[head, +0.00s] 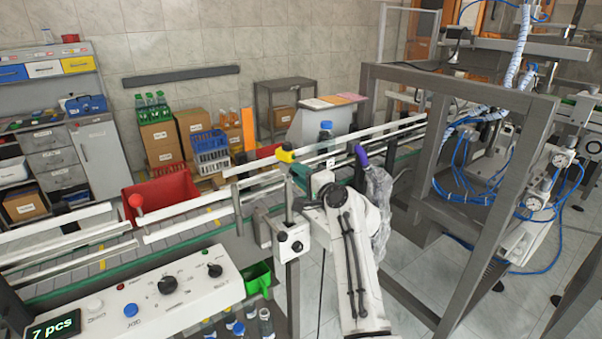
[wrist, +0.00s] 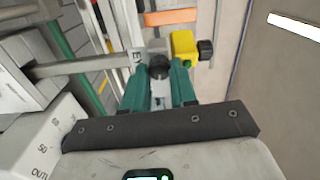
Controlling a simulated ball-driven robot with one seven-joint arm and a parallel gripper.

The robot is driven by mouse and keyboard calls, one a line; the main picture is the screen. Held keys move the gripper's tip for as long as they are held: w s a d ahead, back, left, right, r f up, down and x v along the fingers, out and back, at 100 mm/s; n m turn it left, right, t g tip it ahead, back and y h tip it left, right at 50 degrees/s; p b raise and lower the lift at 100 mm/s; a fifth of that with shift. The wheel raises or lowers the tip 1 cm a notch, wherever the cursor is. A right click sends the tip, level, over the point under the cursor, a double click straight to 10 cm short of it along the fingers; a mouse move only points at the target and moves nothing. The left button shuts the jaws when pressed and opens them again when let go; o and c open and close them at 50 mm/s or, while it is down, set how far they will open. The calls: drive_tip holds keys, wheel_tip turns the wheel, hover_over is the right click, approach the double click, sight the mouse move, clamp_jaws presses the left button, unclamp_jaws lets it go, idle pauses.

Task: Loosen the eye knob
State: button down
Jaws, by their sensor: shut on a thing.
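My gripper has teal fingers (wrist: 159,85) in the wrist view. They are closed on the sides of a dark round knob (wrist: 158,66), which appears to be the eye knob. A yellow sensor block (wrist: 183,44) with a black end piece (wrist: 205,49) sits just beyond the fingers to the right. In the head view my gripper (head: 299,174) is at the conveyor rail, just below the yellow block (head: 286,153). The knob itself is hidden there by the fingers. Whether the knob is tight or loose cannot be told.
A white control panel (head: 185,307) with dials and buttons stands at the front left. A red crate (head: 158,197) is beyond the conveyor. A grey metal frame (head: 450,90) with blue hoses stands right of my arm. A blue-capped bottle (head: 326,132) is close behind the yellow block.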

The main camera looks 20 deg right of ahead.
drive_tip(key=shift+d, duration=0.1)
idle(0.4)
drive_tip(key=c, duration=0.9)
unclamp_jaws()
drive_tip(key=b+v, duration=0.1)
drive_tip(key=v, duration=0.9)
drive_tip(key=shift+s+d, duration=0.1)
drive_tip(key=shift+s, duration=0.3)
drive_tip(key=s+d+f+n+g+h, duration=0.25)
drive_tip(key=s+f+n+g, duration=0.6)
drive_tip(key=s+f, duration=1.4)
drive_tip(key=s+f+n+g+h, duration=0.1)
drive_tip(key=s+f+g, duration=0.1)
drive_tip(key=s, duration=0.6)
drive_tip(key=s+f+n+g+h, duration=0.1)
drive_tip(key=s+f+n+g, duration=0.1)
drive_tip(key=s, duration=0.7)
drive_tip(key=s+d+f+n+g+h, duration=0.1)
drive_tip(key=s+f+g, duration=0.1)
drive_tip(key=s, duration=0.7)
drive_tip(key=shift+f+n+g, duration=0.25)
drive_tip(key=shift+f+g, duration=0.15)
drive_tip(key=shift+g, duration=0.45)
